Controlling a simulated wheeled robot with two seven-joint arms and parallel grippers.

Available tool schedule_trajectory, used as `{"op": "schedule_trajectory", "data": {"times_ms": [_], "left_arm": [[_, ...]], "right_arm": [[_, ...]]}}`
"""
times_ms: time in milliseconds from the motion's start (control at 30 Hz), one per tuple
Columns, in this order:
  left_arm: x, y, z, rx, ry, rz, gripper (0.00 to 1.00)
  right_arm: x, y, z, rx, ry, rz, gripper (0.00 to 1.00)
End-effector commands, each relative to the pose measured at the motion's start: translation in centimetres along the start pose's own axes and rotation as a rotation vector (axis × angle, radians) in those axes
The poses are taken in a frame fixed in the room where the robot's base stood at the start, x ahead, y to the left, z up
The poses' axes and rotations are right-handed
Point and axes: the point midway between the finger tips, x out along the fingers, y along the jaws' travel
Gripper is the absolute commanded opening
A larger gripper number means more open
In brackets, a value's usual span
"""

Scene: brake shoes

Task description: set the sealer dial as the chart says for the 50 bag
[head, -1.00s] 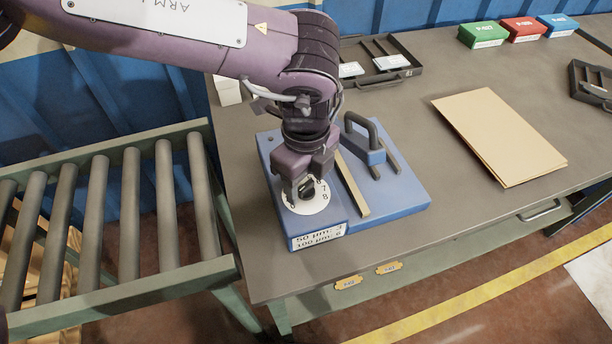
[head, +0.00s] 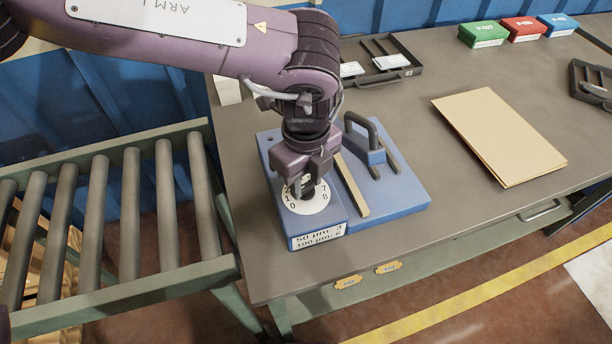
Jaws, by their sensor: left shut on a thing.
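The blue sealer (head: 392,201) sits on the workbench. The knob's pointer is hidden. The chart label (head: 318,237) on the sealer's front reads "50 µm: 3" and "100 µm: 6". My right gripper is not in view.
A sealing bar (head: 352,186) and a dark handle (head: 362,130) stand right of the dial. A cardboard folder (head: 500,137), a dark tray (head: 385,75) and green (head: 482,34), red (head: 524,29) and blue (head: 557,25) boxes lie on the bench (head: 420,110). A roller conveyor (head: 105,220) is at left.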

Motion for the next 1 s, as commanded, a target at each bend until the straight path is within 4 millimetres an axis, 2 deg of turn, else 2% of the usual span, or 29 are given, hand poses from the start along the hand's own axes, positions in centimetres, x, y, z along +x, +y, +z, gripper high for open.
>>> {"op": "schedule_trajectory", "data": {"times_ms": [1000], "left_arm": [[-0.15, -0.13, 0.0, 0.939, 0.0, -0.004, 0.1]], "right_arm": [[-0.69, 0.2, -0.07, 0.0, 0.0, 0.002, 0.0]]}}
